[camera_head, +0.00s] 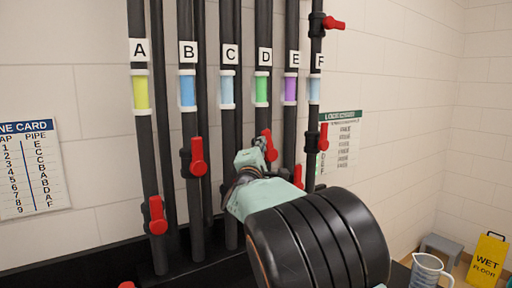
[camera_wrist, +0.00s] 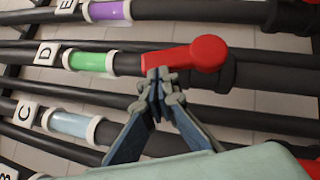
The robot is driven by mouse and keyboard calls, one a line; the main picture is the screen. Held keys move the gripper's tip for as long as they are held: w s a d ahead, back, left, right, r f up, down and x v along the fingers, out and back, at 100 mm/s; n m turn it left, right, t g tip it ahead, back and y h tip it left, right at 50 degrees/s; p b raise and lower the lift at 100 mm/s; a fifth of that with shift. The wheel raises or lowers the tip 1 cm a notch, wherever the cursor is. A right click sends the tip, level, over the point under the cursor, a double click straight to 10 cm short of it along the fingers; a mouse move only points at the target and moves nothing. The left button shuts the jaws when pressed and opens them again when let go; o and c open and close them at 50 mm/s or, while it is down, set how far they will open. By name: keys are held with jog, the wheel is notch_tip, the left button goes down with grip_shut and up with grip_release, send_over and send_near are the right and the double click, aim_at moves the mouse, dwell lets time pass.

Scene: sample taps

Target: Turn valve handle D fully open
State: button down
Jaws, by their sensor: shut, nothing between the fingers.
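Pipe D carries a label D (camera_head: 265,56) and a green band (camera_head: 262,90); the wrist view shows the same label (camera_wrist: 45,53) and band (camera_wrist: 92,62). The red valve handle D (camera_wrist: 195,55) is below the band, lying roughly along the pipe with its free end toward the band. In the head view this handle (camera_head: 271,146) is partly hidden by my gripper (camera_head: 260,144). In the wrist view my gripper (camera_wrist: 160,76) is shut and empty, its fingertips at the side of the handle's free end. I cannot tell if they touch.
Red handles A (camera_head: 157,215), B (camera_head: 197,157), E (camera_head: 298,176) and two on F (camera_head: 323,137) are nearby. A line card (camera_head: 28,168) hangs left. A jug (camera_head: 427,271), grey stool (camera_head: 441,246) and yellow wet-floor sign (camera_head: 488,258) are at lower right.

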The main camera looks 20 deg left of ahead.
jog(key=shift+w+d+r+p, duration=0.4)
jog(key=shift+r+p, duration=0.15)
jog(key=shift+p, duration=0.3)
jog(key=shift+w, duration=0.1)
dwell(0.4)
